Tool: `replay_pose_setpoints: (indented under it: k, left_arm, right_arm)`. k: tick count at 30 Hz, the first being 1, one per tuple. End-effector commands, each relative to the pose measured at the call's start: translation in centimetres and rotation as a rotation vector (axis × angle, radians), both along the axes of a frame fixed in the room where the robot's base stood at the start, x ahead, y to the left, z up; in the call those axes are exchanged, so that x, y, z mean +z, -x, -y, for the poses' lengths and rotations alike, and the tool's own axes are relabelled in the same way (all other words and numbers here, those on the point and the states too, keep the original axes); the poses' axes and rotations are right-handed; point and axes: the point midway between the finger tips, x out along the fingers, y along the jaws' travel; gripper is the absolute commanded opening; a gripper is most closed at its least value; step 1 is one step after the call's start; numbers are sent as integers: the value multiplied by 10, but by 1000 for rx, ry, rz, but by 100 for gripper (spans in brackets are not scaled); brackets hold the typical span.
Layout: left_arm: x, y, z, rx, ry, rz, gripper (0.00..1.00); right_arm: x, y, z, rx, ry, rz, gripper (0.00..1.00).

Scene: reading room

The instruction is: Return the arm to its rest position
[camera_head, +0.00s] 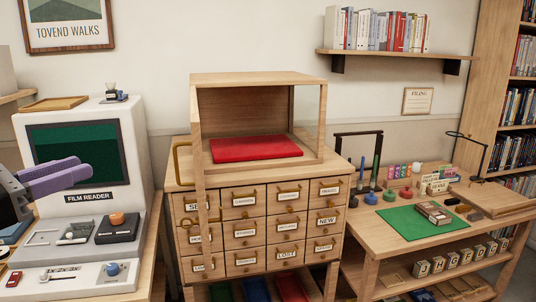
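My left gripper (85,168) comes in from the left edge, with its purple fingers pointing right in front of the film reader's dark screen (100,140). The two fingers overlap from this angle, so the gap between them is hard to judge. Nothing shows between or under the fingertips. The dark wrist of my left arm (10,195) is cut off by the left edge. My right gripper and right arm are not in view.
A drawer cabinet (262,218) stands mid-view, bearing a wooden case (258,79) with a red pad (255,149); its framed door appears swung open forward. The film reader (137,140) stands left. A worktable (375,235) with a green mat (400,222) stands right.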

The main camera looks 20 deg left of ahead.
Motion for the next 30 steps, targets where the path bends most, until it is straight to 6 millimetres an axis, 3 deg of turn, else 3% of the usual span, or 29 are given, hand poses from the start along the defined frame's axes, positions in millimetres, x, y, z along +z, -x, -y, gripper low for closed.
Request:
replay_pose_setpoints:
  k: [5,10,17,20,23,27,30]
  left_arm:
    - [-6,-5,-20,83,-145,2,28]
    - [-28,-17,-43,185,-364,-46,28]
    - [-105,-76,-60,209,-763,-245,28]
    - [-158,-112,-56,147,-978,-355,28]
    - [-227,-152,-38,15,-1237,-464,28]
    - [-327,-194,5,-245,-1586,-539,28]
    - [-396,-211,48,-458,-1799,-524,28]
  right_arm:
    - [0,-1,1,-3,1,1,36]
    - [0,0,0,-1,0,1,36]
    - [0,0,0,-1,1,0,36]
    - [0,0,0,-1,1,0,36]
    - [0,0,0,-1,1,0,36]
    - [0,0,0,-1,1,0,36]
    - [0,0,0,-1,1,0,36]
